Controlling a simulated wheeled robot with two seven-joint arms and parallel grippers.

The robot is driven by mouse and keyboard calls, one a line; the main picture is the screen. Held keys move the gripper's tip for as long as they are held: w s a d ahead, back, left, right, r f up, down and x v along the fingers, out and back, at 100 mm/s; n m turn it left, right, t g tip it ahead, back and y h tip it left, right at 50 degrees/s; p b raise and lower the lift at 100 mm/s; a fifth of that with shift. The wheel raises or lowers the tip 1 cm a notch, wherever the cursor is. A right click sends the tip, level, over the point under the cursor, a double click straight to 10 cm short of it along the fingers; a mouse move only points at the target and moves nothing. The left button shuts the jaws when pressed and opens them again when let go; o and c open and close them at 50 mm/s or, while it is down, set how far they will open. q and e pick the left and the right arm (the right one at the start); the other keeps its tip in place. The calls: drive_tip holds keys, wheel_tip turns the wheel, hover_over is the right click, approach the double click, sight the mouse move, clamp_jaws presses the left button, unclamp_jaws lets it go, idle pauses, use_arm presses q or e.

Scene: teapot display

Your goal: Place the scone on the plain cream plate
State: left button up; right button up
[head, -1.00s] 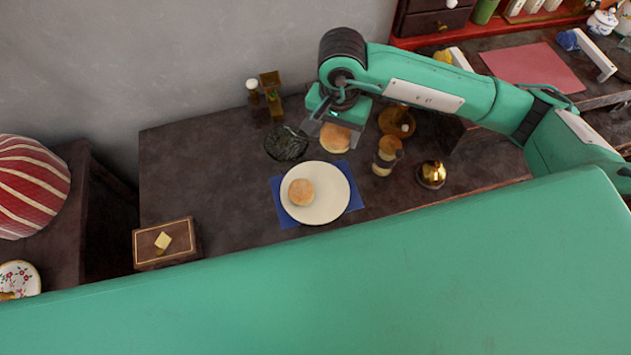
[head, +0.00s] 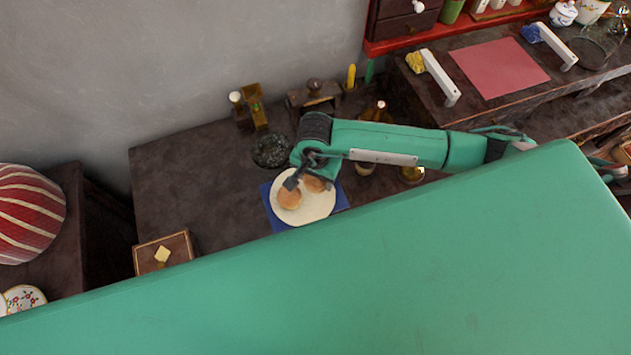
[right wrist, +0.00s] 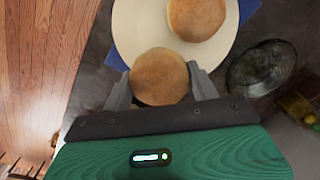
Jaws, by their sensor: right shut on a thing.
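The plain cream plate (head: 318,208) lies on a blue mat (head: 341,197) on the dark counter. One round scone (head: 289,198) rests on the plate; it also shows at the top of the right wrist view (right wrist: 196,16). My right gripper (head: 303,181) is over the plate, shut on a second scone (head: 315,184). In the right wrist view this held scone (right wrist: 160,77) sits between the two grey fingers, over the plate's near rim (right wrist: 135,35). I cannot tell whether it touches the plate. My left gripper is not in view.
A dark glass bowl (head: 271,151) stands just behind the plate. A wooden box (head: 163,253) sits at the front left. The counter left of the plate is clear. My own green body covers the foreground.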

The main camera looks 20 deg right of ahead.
sight(316, 186)
wheel_tip(316, 186, down, 4)
drive_tip(key=shift+f+p, duration=0.25)
drive_tip(key=shift+p, duration=0.1)
drive_tip(key=shift+f, duration=0.2)
drive_tip(key=o, duration=1)
drive_tip(key=shift+c, duration=0.2)
drive_tip(key=shift+r, duration=0.1)
